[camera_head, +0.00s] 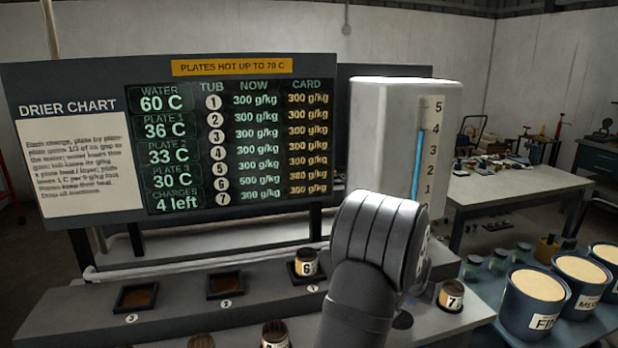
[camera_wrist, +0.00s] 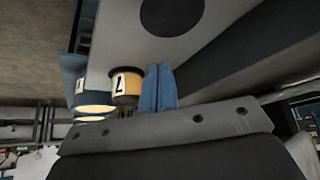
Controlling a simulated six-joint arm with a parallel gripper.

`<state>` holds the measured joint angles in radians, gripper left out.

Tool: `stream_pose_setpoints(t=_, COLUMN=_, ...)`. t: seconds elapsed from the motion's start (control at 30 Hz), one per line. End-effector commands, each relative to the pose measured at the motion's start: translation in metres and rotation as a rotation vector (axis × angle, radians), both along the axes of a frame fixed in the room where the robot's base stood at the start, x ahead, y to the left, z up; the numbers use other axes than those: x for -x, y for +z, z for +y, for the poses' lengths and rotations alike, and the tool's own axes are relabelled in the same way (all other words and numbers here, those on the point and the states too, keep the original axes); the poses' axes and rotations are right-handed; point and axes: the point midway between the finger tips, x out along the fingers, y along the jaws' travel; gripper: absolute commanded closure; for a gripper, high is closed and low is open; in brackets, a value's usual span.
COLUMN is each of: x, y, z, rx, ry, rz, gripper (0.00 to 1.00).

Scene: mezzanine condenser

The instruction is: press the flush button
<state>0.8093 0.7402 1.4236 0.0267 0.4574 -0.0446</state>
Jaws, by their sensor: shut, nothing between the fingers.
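A dark round disc (camera_wrist: 172,14) lies on the grey console top in the wrist view. In the head view a dark round spot (camera_head: 402,320) shows on the console just right of my arm. No flush label is readable, so I cannot tell whether this is the flush button. My gripper (camera_wrist: 160,88) shows as two blue fingers shut together with nothing between them, apart from the disc in the picture. In the head view my arm hides the fingers and part of the console.
Tub 7 (camera_head: 451,295) stands on the console's right end; a numbered tub (camera_wrist: 126,84) is beside my fingers in the wrist view. Tub 6 (camera_head: 306,262) sits in a holder. A white gauge tower (camera_head: 385,130) and the drier chart board (camera_head: 180,140) rise behind. Blue buckets (camera_head: 534,300) stand right.

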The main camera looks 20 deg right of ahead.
Motion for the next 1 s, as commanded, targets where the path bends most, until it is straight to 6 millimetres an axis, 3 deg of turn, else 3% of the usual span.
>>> stream_pose_setpoints(t=0.73, x=0.002, y=-0.001, z=-0.001, rx=-0.007, ry=-0.008, rz=-0.003, gripper=1.00)
stream_pose_setpoints(t=0.87, x=0.012, y=-0.009, z=-0.006, rx=-0.058, ry=-0.067, rz=-0.027, gripper=1.00)
stream_pose_setpoints(t=1.0, x=0.035, y=-0.024, z=-0.017, rx=-0.176, ry=-0.206, rz=-0.092, gripper=1.00)
